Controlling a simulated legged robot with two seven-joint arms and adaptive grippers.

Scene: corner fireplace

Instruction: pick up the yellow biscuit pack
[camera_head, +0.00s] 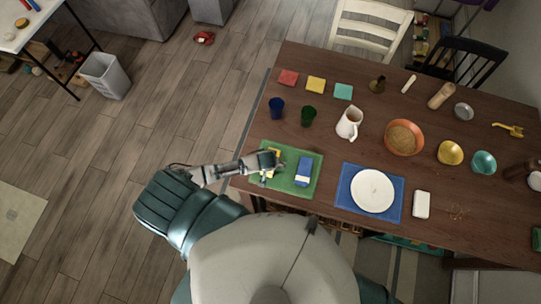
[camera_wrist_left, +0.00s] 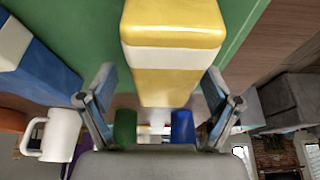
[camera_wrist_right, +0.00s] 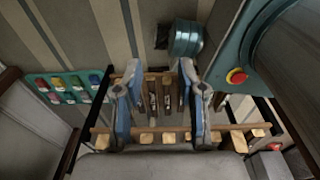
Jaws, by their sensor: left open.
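The yellow biscuit pack (camera_wrist_left: 172,65), yellow with a white band, stands on the green mat (camera_head: 302,191). In the head view the pack (camera_head: 276,153) is partly hidden by my left gripper (camera_head: 270,165). In the left wrist view my left gripper (camera_wrist_left: 160,82) is open, with one finger on each side of the pack's lower part in the picture. Gaps show beside the pack, and I cannot tell whether either finger touches it. My right gripper (camera_wrist_right: 160,90) shows only in its own wrist view, open and empty, over the floor side.
A blue and white pack (camera_head: 303,171) lies on the same mat, right of the yellow one. Blue (camera_head: 277,108) and green (camera_head: 308,116) cups and a white pitcher (camera_head: 349,123) stand behind. A white plate (camera_head: 372,190) lies on a blue mat at right.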

